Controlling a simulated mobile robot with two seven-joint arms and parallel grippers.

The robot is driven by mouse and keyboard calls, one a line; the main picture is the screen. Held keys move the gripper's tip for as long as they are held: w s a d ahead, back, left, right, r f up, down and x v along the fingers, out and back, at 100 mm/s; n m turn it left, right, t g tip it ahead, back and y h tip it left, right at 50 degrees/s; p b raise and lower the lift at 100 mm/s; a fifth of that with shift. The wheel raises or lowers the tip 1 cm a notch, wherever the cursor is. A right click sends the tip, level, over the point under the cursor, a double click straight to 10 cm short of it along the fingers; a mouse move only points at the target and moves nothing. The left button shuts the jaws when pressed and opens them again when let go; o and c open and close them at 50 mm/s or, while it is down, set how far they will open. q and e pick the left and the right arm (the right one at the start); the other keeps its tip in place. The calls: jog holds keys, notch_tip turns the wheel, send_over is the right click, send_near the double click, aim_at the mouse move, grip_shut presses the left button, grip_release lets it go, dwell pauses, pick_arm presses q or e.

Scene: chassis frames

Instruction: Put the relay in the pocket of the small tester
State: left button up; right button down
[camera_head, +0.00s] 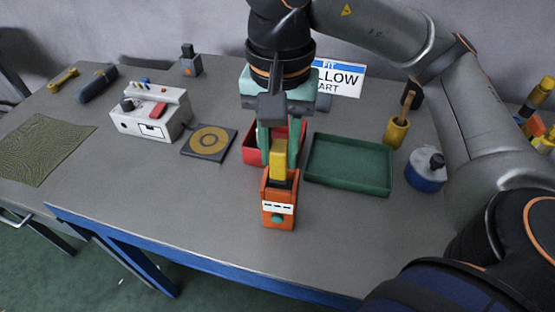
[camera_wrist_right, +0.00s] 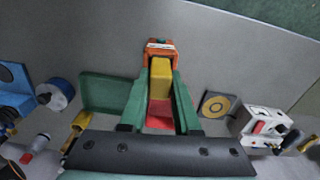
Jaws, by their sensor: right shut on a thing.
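My right gripper (camera_head: 279,158) points down near the middle of the table, its green fingers shut on the yellow relay (camera_head: 278,165). The relay also shows between the fingers in the right wrist view (camera_wrist_right: 160,78). The orange small tester (camera_head: 279,212), with a white label and a green button, stands upright near the table's front edge. The relay is upright at the tester's top, where a dark part shows just under it. I cannot tell whether the relay's lower end is inside the pocket or just above it. My left gripper is not in view.
A red tray (camera_head: 252,150) lies behind the gripper, and a green tray (camera_head: 348,164) is to its right. A white device (camera_head: 150,115) and a dark pad with a yellow ring (camera_head: 209,142) are on the left. A blue-and-white canister (camera_head: 427,172) is at right. The front left is clear.

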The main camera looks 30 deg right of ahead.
jog(key=shift+w+d+f, duration=0.3)
jog(key=shift+w+f, duration=0.05)
jog(key=shift+f, duration=0.25)
jog(key=shift+w+d+f, duration=0.1)
jog(key=shift+f, duration=0.05)
jog(key=f, duration=0.3)
jog(key=shift+w+d, duration=0.25)
jog(key=shift+f, duration=0.35)
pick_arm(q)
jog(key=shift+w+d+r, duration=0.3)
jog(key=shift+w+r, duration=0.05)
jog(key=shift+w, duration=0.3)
pick_arm(e)
jog(key=shift+f+b, duration=0.3)
jog(key=shift+b, duration=0.25)
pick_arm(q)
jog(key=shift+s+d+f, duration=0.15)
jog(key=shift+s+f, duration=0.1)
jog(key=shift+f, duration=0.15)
pick_arm(e)
jog(key=c, duration=0.6)
grip_release()
jog(key=shift+r, duration=0.15)
